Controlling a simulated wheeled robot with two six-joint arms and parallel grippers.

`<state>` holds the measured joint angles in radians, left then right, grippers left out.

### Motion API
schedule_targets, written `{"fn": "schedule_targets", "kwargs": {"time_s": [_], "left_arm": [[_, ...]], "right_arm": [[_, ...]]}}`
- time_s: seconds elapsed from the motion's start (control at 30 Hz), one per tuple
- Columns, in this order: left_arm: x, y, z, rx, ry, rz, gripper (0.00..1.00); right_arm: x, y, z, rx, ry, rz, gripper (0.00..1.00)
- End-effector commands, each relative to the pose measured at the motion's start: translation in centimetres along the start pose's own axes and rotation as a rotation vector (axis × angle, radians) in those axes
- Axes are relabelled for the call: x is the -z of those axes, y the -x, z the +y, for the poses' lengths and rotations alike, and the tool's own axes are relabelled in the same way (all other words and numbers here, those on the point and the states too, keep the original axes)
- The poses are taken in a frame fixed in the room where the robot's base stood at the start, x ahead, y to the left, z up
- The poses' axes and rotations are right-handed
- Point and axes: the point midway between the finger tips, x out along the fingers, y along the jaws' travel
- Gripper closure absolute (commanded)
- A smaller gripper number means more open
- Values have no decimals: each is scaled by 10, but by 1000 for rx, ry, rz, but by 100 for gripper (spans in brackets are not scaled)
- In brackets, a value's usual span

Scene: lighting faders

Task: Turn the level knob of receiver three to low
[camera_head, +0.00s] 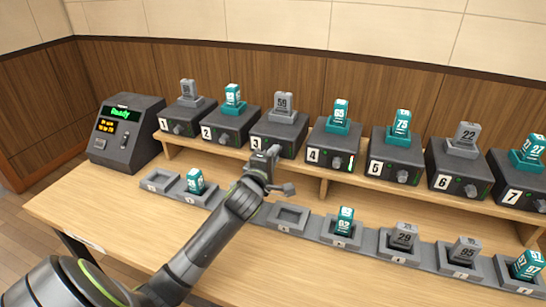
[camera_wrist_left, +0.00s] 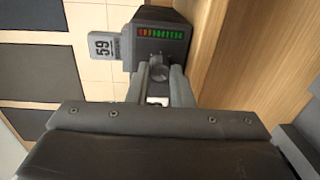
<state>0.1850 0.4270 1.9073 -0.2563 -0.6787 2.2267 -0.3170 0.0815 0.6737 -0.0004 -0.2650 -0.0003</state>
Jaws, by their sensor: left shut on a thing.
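Receiver three (camera_head: 293,130), a dark box marked 3, stands on the raised shelf with a grey pack numbered 59 (camera_head: 283,104) on top. My left gripper (camera_head: 266,158) is at its front face and hides its knob in the head view. In the left wrist view, the fingers of my left gripper (camera_wrist_left: 160,84) are shut around the round grey knob (camera_wrist_left: 160,73). A row of lit bars (camera_wrist_left: 161,34), red through yellow to green, shows on the receiver's front (camera_wrist_left: 172,49). The knob's pointer cannot be made out. My right gripper is out of view.
Receiver two (camera_head: 230,122) and receiver four (camera_head: 333,145) stand close on either side. A row of grey trays (camera_head: 290,217) lies in front, some holding numbered packs. A dark console (camera_head: 125,132) with a green "Ready" screen stands at the left.

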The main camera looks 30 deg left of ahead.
Motion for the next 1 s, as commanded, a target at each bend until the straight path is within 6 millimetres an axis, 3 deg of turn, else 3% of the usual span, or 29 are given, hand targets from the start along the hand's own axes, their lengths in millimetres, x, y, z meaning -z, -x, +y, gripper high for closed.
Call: {"fn": "schedule_targets", "kwargs": {"time_s": [0.23, 0.27, 0.4, 0.77, 1.0], "left_arm": [[1, 0, -4, 10, 3, 2, 100], [1, 0, -4, 10, 3, 2, 78], [1, 0, -3, 7, 2, 2, 59], [0, 4, -2, 3, 0, 1, 58], [0, 36, -2, 4, 0, 0, 58]], "right_arm": [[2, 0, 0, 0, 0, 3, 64], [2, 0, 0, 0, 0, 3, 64], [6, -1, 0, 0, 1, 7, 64], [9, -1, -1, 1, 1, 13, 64], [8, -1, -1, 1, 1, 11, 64]]}}
